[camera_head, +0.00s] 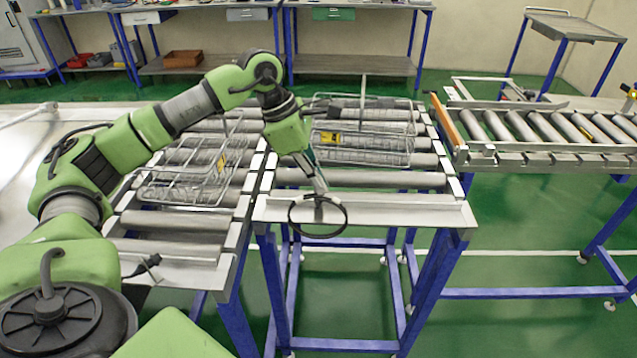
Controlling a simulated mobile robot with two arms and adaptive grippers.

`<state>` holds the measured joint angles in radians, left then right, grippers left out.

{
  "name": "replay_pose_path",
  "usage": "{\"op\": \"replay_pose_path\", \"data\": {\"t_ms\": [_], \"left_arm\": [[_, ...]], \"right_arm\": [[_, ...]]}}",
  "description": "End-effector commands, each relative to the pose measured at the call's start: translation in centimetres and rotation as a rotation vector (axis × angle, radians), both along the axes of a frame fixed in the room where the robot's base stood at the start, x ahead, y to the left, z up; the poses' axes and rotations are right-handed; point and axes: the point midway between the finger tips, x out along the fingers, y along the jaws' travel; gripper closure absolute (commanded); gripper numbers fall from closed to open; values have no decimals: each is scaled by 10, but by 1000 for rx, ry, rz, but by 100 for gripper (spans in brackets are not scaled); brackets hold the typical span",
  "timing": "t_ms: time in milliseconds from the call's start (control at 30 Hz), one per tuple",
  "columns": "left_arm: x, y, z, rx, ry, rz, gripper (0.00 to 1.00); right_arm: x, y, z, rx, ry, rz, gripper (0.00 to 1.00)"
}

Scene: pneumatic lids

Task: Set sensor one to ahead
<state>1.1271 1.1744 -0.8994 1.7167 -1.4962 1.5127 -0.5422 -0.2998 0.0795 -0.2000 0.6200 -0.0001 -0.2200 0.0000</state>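My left arm comes in from the left, and its gripper (318,188) points down at the front end plate of the middle roller conveyor. Its fingertips are at a small grey part with a black cable loop (319,234), which looks like a sensor mount. The fingers hide most of this part, so I cannot tell its heading or whether they grip it. A second small dark sensor-like part (148,262) with a short cable sits on the front edge of the left conveyor. No label shows which one is sensor one. My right gripper is not in view.
Wire baskets with yellow tags stand on the left conveyor (165,222) and the middle conveyor (360,179). Another roller conveyor (545,157) stands at right. Workbenches (350,65) line the back. Green floor is open in front of the right conveyor.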

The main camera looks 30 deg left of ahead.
Motion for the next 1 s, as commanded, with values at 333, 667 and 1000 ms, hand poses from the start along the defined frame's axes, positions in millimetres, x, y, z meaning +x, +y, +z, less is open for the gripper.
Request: {"op": "replay_pose_path", "data": {"t_ms": [333,667,1000], "left_arm": [[1,1,2,0,-4,15,100],[1,0,1,0,-2,13,81],[-1,5,14,0,-5,14,81]], "right_arm": [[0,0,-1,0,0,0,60],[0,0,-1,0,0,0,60],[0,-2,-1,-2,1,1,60]]}}
